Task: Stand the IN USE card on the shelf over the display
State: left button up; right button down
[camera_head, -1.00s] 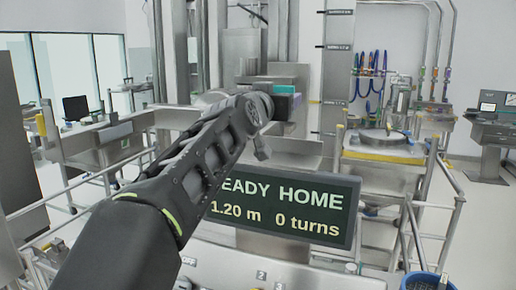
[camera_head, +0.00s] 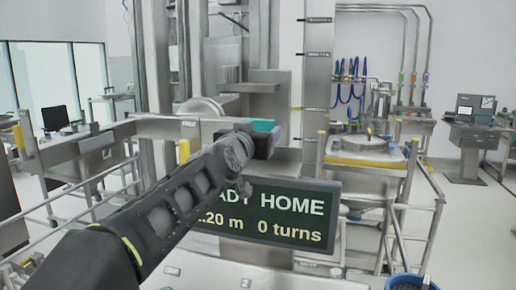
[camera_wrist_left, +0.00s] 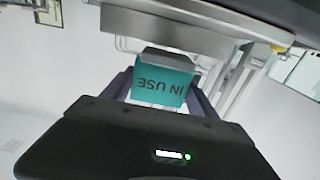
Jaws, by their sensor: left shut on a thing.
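The teal IN USE card (camera_wrist_left: 163,82) is between the fingers of my left gripper (camera_wrist_left: 160,95) in the left wrist view, its lettering upside down there. In the head view the card (camera_head: 262,125) shows as a small teal patch at the tip of my left gripper (camera_head: 272,140), just above the display. The gripper is shut on it. The display (camera_head: 275,212) is a dark panel reading HOME, 0 turns; my left arm covers its left part. I cannot make out the shelf clearly behind the gripper, nor whether the card touches it. My right gripper is not in view.
A steel column (camera_head: 318,75) rises behind the display. A steel stand with a yellow edge (camera_head: 365,161) is to the right. A blue bin (camera_head: 411,281) is at the bottom right. A console (camera_head: 474,112) stands at the far right.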

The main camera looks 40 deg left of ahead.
pick_arm(q)
notch_tip(320, 180, down, 3)
jog(key=shift+d+f, duration=0.1)
jog(key=shift+f, duration=0.25)
dwell(0.3)
jog(key=shift+f, duration=0.15)
jog(key=o, duration=1.4)
